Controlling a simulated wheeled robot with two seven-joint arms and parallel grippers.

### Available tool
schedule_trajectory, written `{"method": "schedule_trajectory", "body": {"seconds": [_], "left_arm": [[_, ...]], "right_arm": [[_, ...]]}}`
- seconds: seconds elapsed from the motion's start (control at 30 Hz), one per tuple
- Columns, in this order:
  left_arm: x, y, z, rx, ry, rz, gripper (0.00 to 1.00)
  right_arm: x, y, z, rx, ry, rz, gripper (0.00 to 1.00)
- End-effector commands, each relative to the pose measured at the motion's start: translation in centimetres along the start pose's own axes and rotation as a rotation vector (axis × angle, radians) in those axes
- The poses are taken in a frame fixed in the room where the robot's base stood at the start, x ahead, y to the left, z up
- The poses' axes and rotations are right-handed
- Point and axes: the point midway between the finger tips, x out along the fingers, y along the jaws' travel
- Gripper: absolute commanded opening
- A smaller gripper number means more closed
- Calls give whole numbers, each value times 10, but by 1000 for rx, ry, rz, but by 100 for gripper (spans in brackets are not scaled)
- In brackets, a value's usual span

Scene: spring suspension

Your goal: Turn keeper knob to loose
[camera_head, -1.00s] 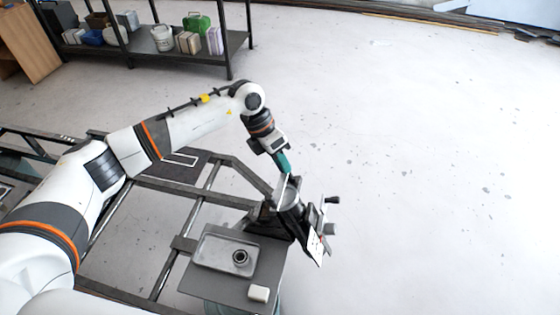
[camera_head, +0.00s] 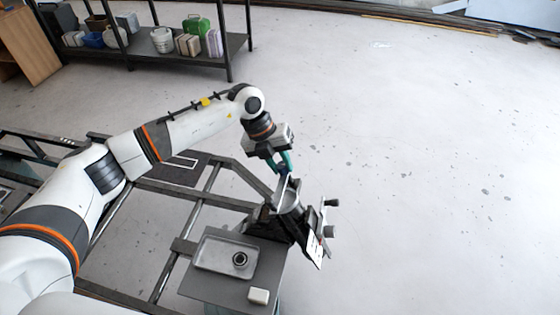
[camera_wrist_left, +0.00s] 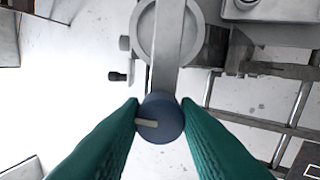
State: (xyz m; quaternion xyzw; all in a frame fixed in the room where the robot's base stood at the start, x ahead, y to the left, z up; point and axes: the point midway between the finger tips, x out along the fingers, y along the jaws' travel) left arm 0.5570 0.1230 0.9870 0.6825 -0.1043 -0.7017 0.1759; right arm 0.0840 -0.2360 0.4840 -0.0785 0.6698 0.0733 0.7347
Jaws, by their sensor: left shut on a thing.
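The keeper knob (camera_wrist_left: 160,118) is a round blue-grey knob at the end of a pale metal bar (camera_wrist_left: 167,50) in the left wrist view. A cream pointer mark on it points left. My left gripper (camera_head: 284,164) has its two teal fingers closed on opposite sides of the knob; the fingers also fill the lower part of the left wrist view (camera_wrist_left: 160,114). In the head view the knob is small and mostly hidden between the fingers, above the black and grey fixture (camera_head: 290,218). My right gripper is out of both views.
A grey plate (camera_head: 212,287) in front of the fixture carries a metal tray (camera_head: 214,254) with a dark ring (camera_head: 240,259) and a white block (camera_head: 258,296). Dark handles (camera_head: 330,202) stick out at the fixture's right. Open floor lies beyond; a shelf (camera_head: 180,52) stands at the back.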

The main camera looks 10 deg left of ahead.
Motion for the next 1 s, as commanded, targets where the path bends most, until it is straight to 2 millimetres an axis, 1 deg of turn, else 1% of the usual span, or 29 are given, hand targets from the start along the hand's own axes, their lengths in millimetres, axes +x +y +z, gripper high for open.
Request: {"method": "schedule_trajectory", "body": {"seconds": [0.3, 0.77, 0.8, 0.87, 0.9, 0.93, 1.0], "left_arm": [[-2, 1, -1, -98, 4, 3, 6], [-2, 1, -2, -113, 5, 3, 6], [-2, 1, -2, -113, 5, 4, 30], [-2, 1, -2, -112, 5, 4, 40], [-2, 1, -2, -112, 5, 3, 46], [-2, 1, -1, -112, 4, 3, 50], [-1, 0, -1, -112, 3, 3, 50]], "right_arm": [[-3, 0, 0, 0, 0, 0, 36], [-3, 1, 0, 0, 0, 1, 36], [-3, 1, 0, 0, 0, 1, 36], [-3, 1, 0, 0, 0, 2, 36], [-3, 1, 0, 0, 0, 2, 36], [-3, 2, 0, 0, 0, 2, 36], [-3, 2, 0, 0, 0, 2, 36]]}}
